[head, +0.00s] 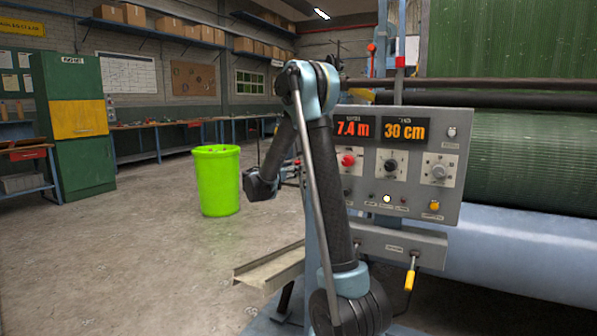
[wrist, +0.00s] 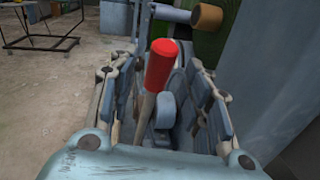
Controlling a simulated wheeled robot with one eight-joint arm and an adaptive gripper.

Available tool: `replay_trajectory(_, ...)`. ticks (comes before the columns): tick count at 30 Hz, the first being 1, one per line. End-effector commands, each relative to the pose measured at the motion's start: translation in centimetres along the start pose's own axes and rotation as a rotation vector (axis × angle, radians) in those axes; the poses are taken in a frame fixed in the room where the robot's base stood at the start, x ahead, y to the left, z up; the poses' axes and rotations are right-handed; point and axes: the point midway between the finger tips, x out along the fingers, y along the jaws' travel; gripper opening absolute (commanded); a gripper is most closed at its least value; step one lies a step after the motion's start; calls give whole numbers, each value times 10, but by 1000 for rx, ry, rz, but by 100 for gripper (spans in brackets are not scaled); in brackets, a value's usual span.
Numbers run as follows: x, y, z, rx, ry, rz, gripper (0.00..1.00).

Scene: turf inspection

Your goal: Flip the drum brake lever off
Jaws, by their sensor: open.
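In the wrist view a lever with a red grip (wrist: 162,64) and a pale metal shaft (wrist: 146,108) stands between the two fingers of my gripper (wrist: 160,82). The fingers are open, with a visible gap on each side of the red grip. No label shows on this lever, so I cannot read whether it is the drum brake lever. A blue-grey rounded bracket (wrist: 166,112) sits right beside the shaft. In the head view my arm stands in front of the control panel (head: 448,198), and my gripper is mostly hidden behind it.
The panel has lit displays (head: 404,131), knobs and a red button (head: 348,160). A yellow-handled lever (head: 410,278) hangs below it. A green roll (head: 520,80) fills the right. A lime bin (head: 217,182) stands on open floor.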

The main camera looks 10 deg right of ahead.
Motion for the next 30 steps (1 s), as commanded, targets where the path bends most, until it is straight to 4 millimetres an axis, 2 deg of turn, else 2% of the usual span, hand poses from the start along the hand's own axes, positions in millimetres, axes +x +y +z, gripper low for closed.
replay_trajectory(3,18,0,0,0,0,-2,45)
replay_trajectory(9,35,0,0,0,0,-1,45)
replay_trajectory(20,39,0,0,0,0,0,45)
replay_trajectory(26,39,0,0,0,0,0,2)
replay_trajectory(30,39,0,0,0,0,0,0)
